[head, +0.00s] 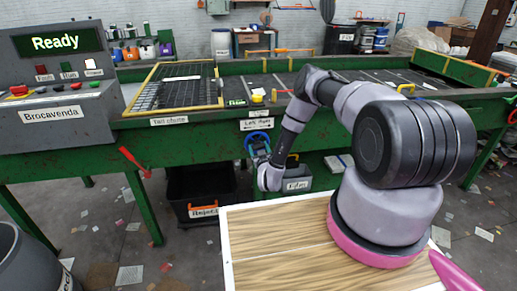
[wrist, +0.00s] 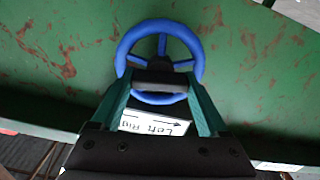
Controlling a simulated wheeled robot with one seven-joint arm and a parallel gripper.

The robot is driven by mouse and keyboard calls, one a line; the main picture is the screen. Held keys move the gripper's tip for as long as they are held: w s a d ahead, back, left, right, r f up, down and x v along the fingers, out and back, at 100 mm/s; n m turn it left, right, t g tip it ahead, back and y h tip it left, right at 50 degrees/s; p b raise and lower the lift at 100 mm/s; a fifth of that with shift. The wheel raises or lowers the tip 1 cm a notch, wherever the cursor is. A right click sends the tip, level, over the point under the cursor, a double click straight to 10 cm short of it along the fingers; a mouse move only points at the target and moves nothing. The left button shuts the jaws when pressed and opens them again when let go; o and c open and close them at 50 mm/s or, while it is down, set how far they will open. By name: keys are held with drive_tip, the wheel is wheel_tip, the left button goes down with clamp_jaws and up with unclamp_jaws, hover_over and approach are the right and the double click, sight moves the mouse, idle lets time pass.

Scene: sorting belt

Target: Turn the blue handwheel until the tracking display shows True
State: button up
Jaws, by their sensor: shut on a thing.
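The blue handwheel (wrist: 126,47) is on the green side of the belt frame. In the wrist view its rim and spokes show, and a dark block covers part of its lower half. In the head view the blue wheel (head: 251,137) is partly hidden by my gripper (head: 258,152). My gripper (wrist: 160,84) is shut on the handwheel, with one teal finger at each side of its lower part. A small lit green display (head: 236,102) sits on the belt frame above; its text is too small to read.
A control panel (head: 52,72) at the left reads "Ready". A white arrow label (head: 257,124) is above the wheel. A black reject bin (head: 200,184) and a grey bin (head: 322,178) stand under the belt. A red lever (head: 134,160) sticks out at the left.

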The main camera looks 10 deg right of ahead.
drive_tip(key=shift+s+f, duration=0.1)
drive_tip(key=shift+f, duration=0.05)
drive_tip(key=o, duration=1.2)
drive_tip(key=shift+o, duration=0.2)
drive_tip(key=s, duration=1)
drive_tip(key=shift+s, duration=0.4)
